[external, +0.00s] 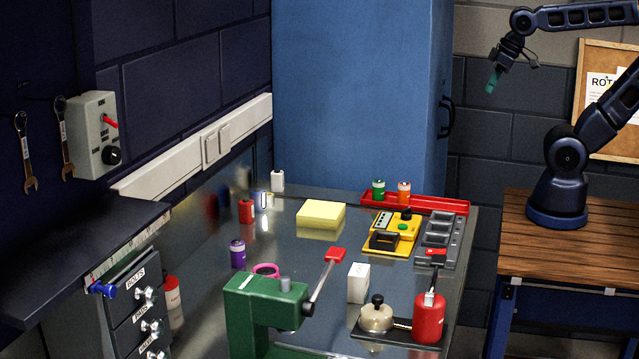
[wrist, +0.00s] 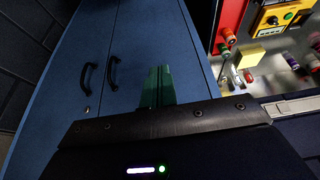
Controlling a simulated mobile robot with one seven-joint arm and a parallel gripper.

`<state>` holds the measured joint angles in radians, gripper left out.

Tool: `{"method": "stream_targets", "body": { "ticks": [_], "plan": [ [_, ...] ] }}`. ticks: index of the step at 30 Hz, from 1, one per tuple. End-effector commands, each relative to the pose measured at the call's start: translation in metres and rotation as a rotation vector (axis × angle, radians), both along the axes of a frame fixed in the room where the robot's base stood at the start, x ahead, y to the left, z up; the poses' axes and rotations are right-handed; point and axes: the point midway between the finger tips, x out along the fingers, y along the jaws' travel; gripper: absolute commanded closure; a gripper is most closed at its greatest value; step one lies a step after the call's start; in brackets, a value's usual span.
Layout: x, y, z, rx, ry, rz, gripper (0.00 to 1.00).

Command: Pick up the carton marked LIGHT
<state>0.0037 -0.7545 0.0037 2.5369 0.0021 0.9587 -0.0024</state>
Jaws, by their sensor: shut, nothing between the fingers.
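A small white carton (external: 358,284) stands upright on the metal bench (external: 310,262), behind the round-lidded pot and right of the green machine. Any marking on it is too small to read, so I cannot tell whether it says LIGHT. My gripper (external: 492,81) has green fingers and hangs in the air at the upper right, well above and behind the bench. Its fingers (wrist: 156,88) are together and empty in the wrist view, in front of the blue cabinet. I cannot make out the carton in the wrist view.
Near the carton are a red extinguisher-like can (external: 429,318), the pot (external: 376,317) and the green machine (external: 258,310) with its red-tipped lever (external: 334,256). A yellow block (external: 321,214), a yellow meter (external: 393,233) and a red tray (external: 450,205) lie farther back. The blue cabinet (external: 350,95) stands behind.

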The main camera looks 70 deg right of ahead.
Motion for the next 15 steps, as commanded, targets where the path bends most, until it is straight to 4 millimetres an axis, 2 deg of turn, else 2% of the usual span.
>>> {"method": "stream_targets", "body": {
  "ticks": [10,11,15],
  "plan": [
    [0.0,0.0,0.0,0.0,0.0,0.0,1.0],
    [0.0,0.0,0.0,0.0,0.0,0.0,0.96],
    [0.0,0.0,0.0,0.0,0.0,0.0,0.69]
  ]
}}
